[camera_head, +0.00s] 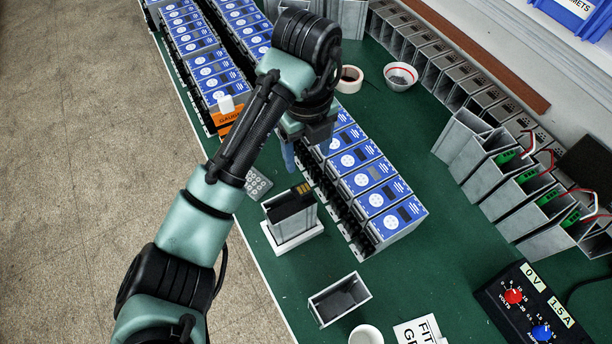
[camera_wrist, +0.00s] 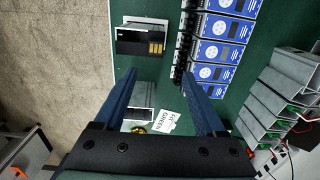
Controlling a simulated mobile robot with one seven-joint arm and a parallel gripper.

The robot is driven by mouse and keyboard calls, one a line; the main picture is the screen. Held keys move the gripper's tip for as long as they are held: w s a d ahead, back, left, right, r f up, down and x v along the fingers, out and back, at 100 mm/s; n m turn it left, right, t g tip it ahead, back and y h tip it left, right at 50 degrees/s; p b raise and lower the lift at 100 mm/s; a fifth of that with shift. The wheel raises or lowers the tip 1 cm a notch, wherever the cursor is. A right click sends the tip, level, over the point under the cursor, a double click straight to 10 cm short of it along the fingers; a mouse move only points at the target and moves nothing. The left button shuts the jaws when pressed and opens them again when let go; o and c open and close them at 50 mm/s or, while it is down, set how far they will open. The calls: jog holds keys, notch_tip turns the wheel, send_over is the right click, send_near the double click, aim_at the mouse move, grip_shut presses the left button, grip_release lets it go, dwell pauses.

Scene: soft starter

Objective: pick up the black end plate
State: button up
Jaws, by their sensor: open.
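I cannot tell for certain which piece is the black end plate. A small open grey box (camera_head: 318,312) near the front edge has a dark piece (camera_head: 343,297) inside, perhaps the plate. In the wrist view the box (camera_wrist: 142,92) shows between the fingers, further off. A grey housing (camera_head: 279,216) with a black board (camera_head: 288,203) and gold contacts stands on a white base; this board also shows in the wrist view (camera_wrist: 132,43). My gripper (camera_wrist: 160,75) is open and empty, above the bench. In the head view only part of a blue finger (camera_head: 288,156) shows.
Blue-faced starter units (camera_head: 368,178) stand in a row right of the housing. Grey housings with wires (camera_head: 532,196) line the right side. A power supply (camera_head: 535,305), a white cup (camera_head: 366,335) and a printed card (camera_head: 420,331) lie near the front. Green bench surface (camera_head: 445,255) is clear between.

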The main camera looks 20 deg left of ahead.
jog(key=b, duration=0.3)
send_over(305, 190)
notch_tip(305, 190, down, 7)
jog(key=shift+d+f, duration=0.1)
jog(key=shift+f, duration=0.05)
jog(key=shift+f+p, duration=1.1)
jog(key=shift+f, duration=1.7)
grip_shut()
